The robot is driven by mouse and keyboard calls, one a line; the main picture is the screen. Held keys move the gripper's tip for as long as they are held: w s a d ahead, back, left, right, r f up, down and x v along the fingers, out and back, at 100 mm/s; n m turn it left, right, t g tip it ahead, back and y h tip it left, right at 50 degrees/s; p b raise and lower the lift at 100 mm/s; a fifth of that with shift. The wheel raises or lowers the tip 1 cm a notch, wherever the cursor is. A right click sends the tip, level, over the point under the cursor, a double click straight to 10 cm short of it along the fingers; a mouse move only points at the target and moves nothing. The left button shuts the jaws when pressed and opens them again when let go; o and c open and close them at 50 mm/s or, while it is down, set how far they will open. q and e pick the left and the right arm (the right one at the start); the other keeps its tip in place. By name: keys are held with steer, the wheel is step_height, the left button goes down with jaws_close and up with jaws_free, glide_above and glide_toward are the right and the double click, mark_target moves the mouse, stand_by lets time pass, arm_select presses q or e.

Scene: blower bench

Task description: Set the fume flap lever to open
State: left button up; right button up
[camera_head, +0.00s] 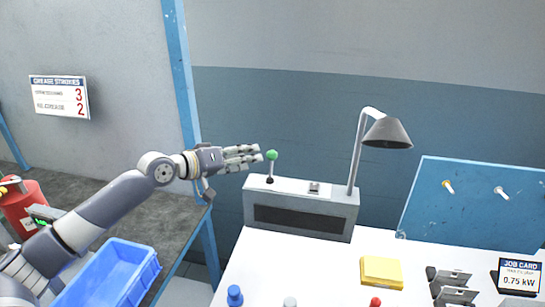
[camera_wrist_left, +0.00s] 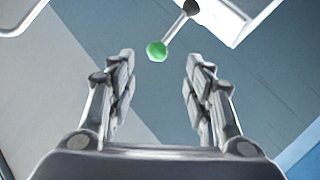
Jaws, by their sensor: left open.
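The fume flap lever (camera_head: 271,168) is a thin rod with a green ball knob, standing on top of a grey box (camera_head: 300,207) with a dark front grille. It stands nearly upright in the head view. My left gripper (camera_head: 258,154) is just left of the green knob with its fingers pointing at it. In the left wrist view my left gripper (camera_wrist_left: 158,75) is open and empty. The green knob (camera_wrist_left: 157,51) shows beyond the fingertips, between them and apart from them. No open or shut marking is readable on the box. My right gripper is not in view.
A lamp (camera_head: 387,133) and a small switch (camera_head: 314,187) are on the box. The white bench holds a yellow block (camera_head: 381,272), a job card (camera_head: 519,277) and small knobs. A blue post (camera_head: 183,80) and blue bin (camera_head: 108,275) are on the left.

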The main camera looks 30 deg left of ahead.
mark_target(268, 155)
arm_select(q)
steer(key=p+x, duration=0.1)
steer(key=x, duration=0.4)
steer(key=p+x, duration=0.1)
steer(key=x, duration=0.4)
steer(key=shift+d+r, duration=0.15)
steer(key=shift+r, duration=0.1)
steer(key=shift+c, duration=0.6)
steer(key=c, duration=0.9)
jaws_close()
